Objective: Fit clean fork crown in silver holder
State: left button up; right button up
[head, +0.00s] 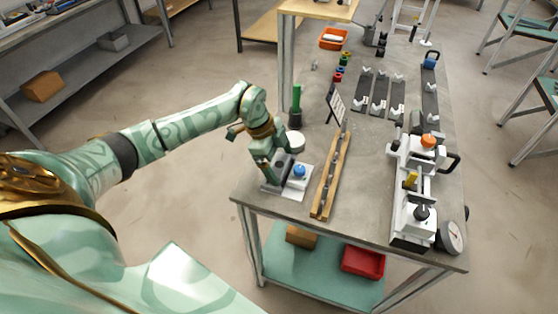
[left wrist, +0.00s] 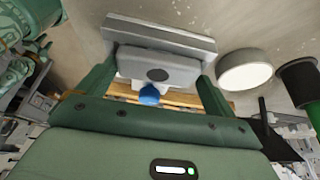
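My left gripper (head: 270,172) is low over the near left corner of the bench, at a small grey block with a blue knob (head: 299,171) on a pale plate. In the left wrist view its two fingers (left wrist: 160,80) stand apart on either side of the grey block (left wrist: 160,70), which has a dark round spot. I cannot tell whether the fingers touch it. Several light Y-shaped pieces (head: 397,78) sit on dark strips at the back; I cannot tell which is the clean fork crown. A silver-white fixture (head: 412,215) stands at the right. My right gripper is out of view.
A wooden rail rack (head: 329,178) lies right of the gripper, with a standing sign (head: 335,104) behind it. A white round dish (head: 295,141) and a green cylinder (head: 296,105) stand behind the gripper. An orange bin (head: 333,38) is farther back. Bare benchtop lies between rack and fixture.

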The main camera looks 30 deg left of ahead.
pick_arm(q)
jog(key=shift+s+d+f, duration=0.1)
jog(key=shift+s+f, duration=0.4)
jog(key=shift+f, duration=0.2)
jog(key=w+p+v, duration=0.1)
jog(key=p+v, duration=0.1)
jog(key=v, duration=1.5)
jog(key=shift+r, duration=0.35)
jog(key=shift+s, duration=0.1)
